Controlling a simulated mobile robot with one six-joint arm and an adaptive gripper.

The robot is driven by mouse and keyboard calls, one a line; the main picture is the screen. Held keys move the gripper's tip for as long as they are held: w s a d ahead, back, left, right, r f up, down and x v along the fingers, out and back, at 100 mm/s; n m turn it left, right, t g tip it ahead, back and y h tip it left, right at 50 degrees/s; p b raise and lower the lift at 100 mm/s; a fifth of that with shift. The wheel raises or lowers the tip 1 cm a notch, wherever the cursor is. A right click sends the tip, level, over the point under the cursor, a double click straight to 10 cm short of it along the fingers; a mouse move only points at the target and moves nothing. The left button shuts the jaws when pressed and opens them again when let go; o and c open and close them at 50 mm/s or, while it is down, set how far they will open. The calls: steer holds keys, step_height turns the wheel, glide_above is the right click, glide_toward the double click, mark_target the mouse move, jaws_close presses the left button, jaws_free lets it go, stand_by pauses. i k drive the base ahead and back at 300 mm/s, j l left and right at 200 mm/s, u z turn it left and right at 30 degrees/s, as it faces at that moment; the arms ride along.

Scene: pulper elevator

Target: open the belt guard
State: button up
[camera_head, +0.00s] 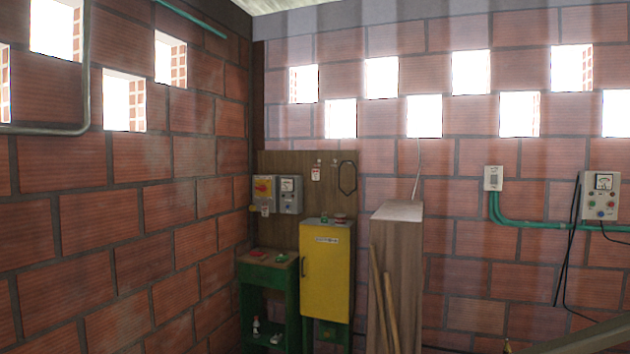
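I cannot pick out a belt guard for certain in this view. A yellow cabinet (326,268) stands on green legs near the corner, with a label near its top and a small dark handle on its left side. Its door looks closed. Small red and green items lie on its top. My gripper is not in view.
A green bench (267,274) with small items stands left of the cabinet. Two control boxes (277,193) hang on a wooden board. A tall wooden box (399,270), with poles leaning on it, stands to the right. A wall control panel (602,196) with cables is at far right.

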mark_target(324, 251)
steer(key=i+j+u, duration=0.35)
steer(key=i, duration=0.25)
steer(key=i+u, duration=0.35)
steer(key=i, duration=0.75)
steer(key=i+j+z, duration=0.15)
steer(key=i, duration=0.4)
steer(key=i+j, duration=0.1)
steer(key=i, duration=0.5)
steer(key=i+j+z, duration=0.1)
steer(key=i, duration=0.45)
steer(key=i+j, duration=0.2)
steer(key=i, duration=0.35)
steer(key=i+j+z, duration=0.35)
steer(key=i, duration=0.15)
steer(key=i+j+z, duration=0.3)
steer(key=i, duration=0.2)
